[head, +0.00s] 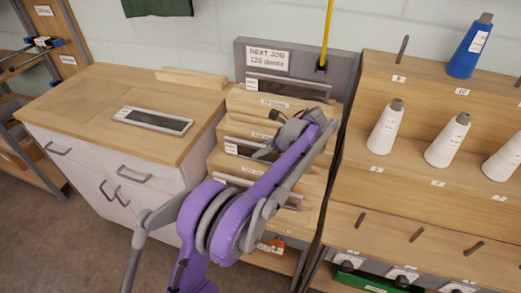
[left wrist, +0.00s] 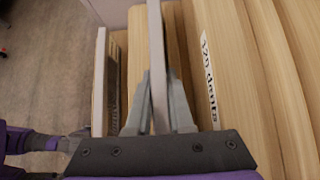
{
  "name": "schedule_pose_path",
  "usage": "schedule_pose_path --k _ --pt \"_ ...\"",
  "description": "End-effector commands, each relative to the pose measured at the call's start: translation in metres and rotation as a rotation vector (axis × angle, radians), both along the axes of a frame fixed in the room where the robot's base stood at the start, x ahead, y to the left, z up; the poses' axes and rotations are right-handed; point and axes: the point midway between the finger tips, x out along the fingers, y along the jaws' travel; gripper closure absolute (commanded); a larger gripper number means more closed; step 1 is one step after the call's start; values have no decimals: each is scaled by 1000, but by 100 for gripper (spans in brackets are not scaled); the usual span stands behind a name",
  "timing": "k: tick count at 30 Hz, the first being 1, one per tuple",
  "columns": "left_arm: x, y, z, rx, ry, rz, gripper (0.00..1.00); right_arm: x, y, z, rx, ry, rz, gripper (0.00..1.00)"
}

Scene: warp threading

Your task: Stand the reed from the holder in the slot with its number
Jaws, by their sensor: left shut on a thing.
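My left gripper (left wrist: 158,85) is shut on a thin, pale grey reed (left wrist: 157,40), seen edge-on between the two fingers. The stepped wooden rack (left wrist: 235,60) is below, with a label (left wrist: 209,75) reading "120 dents" just right of the held reed. Another reed (left wrist: 99,80) stands apart at the left in the wrist view. In the head view my left gripper (head: 264,152) is over the rack (head: 235,128), partly hidden by my purple arm. A reed (head: 285,87) stands at the rack's back. I cannot tell whether the held reed's lower edge is in a slot.
A sign (head: 267,58) behind the rack reads "NEXT JOB", seemingly 120 dents. A dark, light-framed flat piece (head: 153,120) lies on the cabinet top (head: 90,95), otherwise mostly clear. A shelf (head: 400,190) with white cones (head: 386,127) and pegs stands close at the right.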

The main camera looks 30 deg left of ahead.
Motion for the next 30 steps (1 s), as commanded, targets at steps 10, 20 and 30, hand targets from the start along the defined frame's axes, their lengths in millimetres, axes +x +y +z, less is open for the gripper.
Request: schedule_pose_path --k 10,20,30 --pt "0 0 -2 1 0 0 69 0 0 -1 0 0 0 100" --pt "0 0 -2 0 0 0 45 0 0 -1 0 0 0 100" --pt "5 -21 20 -1 0 -4 45 0 0 5 0 -2 0 100"
